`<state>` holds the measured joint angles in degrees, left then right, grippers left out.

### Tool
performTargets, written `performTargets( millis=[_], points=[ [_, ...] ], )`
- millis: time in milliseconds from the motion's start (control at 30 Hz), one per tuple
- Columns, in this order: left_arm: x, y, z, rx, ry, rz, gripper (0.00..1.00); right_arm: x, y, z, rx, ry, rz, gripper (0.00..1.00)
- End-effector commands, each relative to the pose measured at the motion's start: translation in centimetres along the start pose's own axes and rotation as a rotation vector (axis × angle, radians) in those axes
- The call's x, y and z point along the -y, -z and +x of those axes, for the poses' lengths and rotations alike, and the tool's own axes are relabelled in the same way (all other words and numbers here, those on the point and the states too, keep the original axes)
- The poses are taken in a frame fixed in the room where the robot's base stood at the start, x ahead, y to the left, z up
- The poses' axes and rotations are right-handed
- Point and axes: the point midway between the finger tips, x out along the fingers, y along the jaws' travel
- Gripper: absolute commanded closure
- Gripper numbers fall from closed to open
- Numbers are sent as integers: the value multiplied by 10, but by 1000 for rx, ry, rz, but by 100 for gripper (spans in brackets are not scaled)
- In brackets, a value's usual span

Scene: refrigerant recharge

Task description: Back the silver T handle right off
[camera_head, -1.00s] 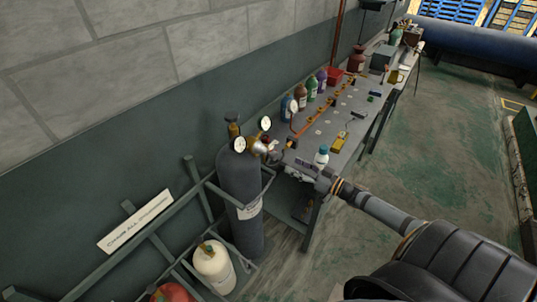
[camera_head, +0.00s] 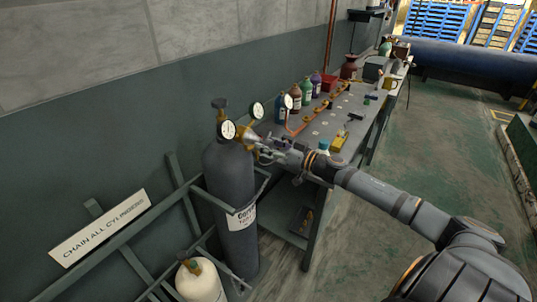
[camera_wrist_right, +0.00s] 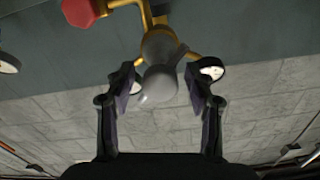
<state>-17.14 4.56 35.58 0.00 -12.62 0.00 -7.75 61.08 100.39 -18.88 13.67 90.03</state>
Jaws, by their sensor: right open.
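The silver T handle (camera_wrist_right: 158,82) is in the middle of the right wrist view, in front of the brass regulator body (camera_wrist_right: 155,15). My right gripper (camera_wrist_right: 163,84) is open, with one dark finger on each side of the handle; I cannot tell whether either finger touches it. In the head view, my right gripper (camera_head: 262,146) is at the brass regulator (camera_head: 243,134) on top of the tall grey cylinder (camera_head: 232,185). There the gripper largely hides the handle. My left gripper is not in view.
Two round gauges, a left one (camera_head: 227,129) and a right one (camera_head: 257,110), flank the regulator. A workbench (camera_head: 330,128) with bottles and tools runs along the wall behind my right arm. A cream cylinder (camera_head: 200,282) and a rack rail (camera_head: 110,255) are at lower left.

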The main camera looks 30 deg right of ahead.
Motion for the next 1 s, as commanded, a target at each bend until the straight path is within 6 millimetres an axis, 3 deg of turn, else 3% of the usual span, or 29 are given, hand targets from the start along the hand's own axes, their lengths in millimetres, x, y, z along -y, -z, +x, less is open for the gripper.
performTargets(
  millis=[267,700,1000],
  points=[
    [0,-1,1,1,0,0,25,0,1,1,-1,0,0,46],
    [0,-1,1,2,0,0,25,0,0,0,0,0,0,100],
    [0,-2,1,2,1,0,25,0,0,0,0,0,-47,100]
  ],
)
